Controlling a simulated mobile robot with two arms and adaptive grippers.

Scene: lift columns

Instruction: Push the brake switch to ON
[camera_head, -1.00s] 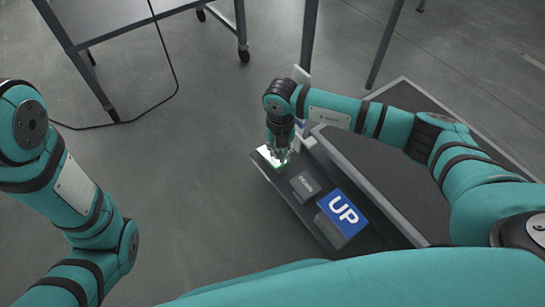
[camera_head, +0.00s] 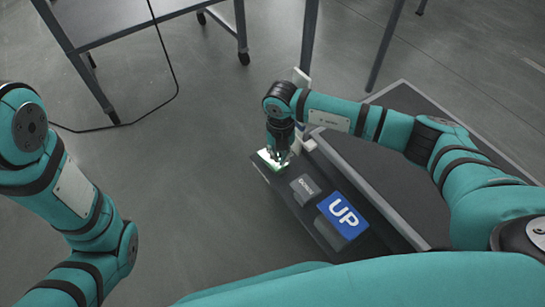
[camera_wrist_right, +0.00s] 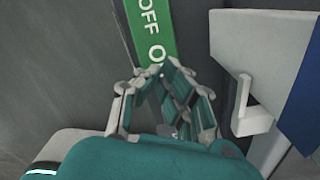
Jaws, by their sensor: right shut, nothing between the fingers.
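The brake switch's green plate with white OFF lettering (camera_wrist_right: 153,35) shows in the right wrist view. An O beside my fingertips starts a second word that they cover. In the head view the plate is a small bright green-white patch (camera_head: 266,156) at the far end of a dark panel. My right gripper (camera_head: 282,160) is shut and empty, pointing down at this plate. In the right wrist view its fingertips (camera_wrist_right: 167,68) overlap the plate's lower part. The switch lever is hidden, and I cannot tell whether the fingers touch it. My left gripper is out of view.
The dark panel also carries a grey box (camera_head: 305,188) and a blue UP sign (camera_head: 343,215). A dark platform with a light edge (camera_head: 372,188) lies right of it. A wheeled table (camera_head: 120,22) stands at the back left. The floor left of the panel is clear.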

